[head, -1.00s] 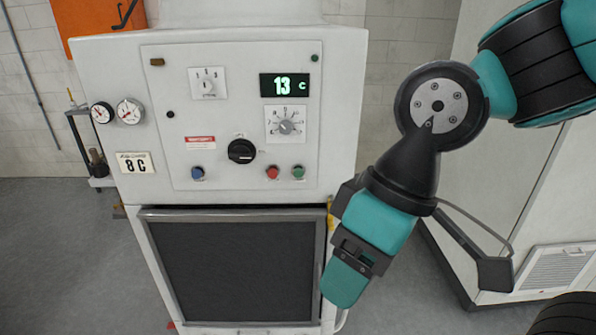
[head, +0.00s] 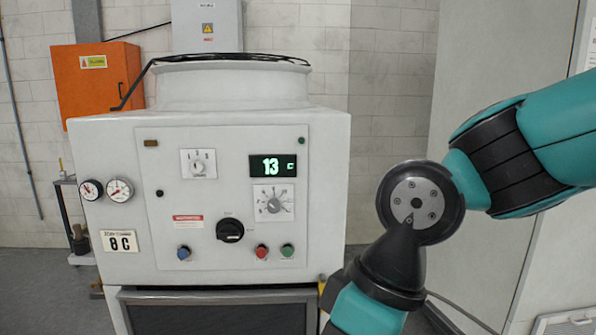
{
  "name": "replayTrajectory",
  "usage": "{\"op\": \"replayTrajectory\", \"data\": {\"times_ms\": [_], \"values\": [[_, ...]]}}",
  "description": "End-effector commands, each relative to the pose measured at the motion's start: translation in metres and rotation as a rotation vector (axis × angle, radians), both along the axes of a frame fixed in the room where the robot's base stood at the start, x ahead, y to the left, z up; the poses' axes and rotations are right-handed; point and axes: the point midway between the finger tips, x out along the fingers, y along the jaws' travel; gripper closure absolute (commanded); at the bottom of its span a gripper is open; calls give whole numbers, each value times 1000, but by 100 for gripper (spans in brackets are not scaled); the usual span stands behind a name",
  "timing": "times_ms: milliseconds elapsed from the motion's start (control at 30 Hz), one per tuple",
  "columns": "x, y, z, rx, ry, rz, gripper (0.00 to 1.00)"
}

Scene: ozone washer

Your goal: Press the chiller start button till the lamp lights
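The chiller (head: 140,253) is a pale cabinet with a control panel facing me. A green button (head: 287,250) sits at the panel's lower right, beside a red button (head: 261,252). A blue button (head: 183,253) is at the lower left. A black rotary switch (head: 229,230) is between them. A green display (head: 273,166) reads 13 C. A small dark green lamp (head: 301,140) is at the upper right and looks unlit; a brown one (head: 151,143) is at the upper left. My arm is right of the panel, pointing down. My gripper's fingertips are below the frame.
A dark grille (head: 220,319) lies below. An orange box (head: 98,78) is on the back wall. A tall pale cabinet (head: 495,75) stands right. Space before the panel is clear.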

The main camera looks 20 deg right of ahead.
Motion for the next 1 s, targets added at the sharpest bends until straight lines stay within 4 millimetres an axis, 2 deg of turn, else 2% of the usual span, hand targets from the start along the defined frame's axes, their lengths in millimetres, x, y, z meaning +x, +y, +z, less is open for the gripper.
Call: {"op": "replayTrajectory", "data": {"times_ms": [267,367,533,1000], "values": [[0,0,0,0,0,0,42],[0,0,0,0,0,0,60],[0,0,0,0,0,0,99],[0,0,0,0,0,0,100]]}}
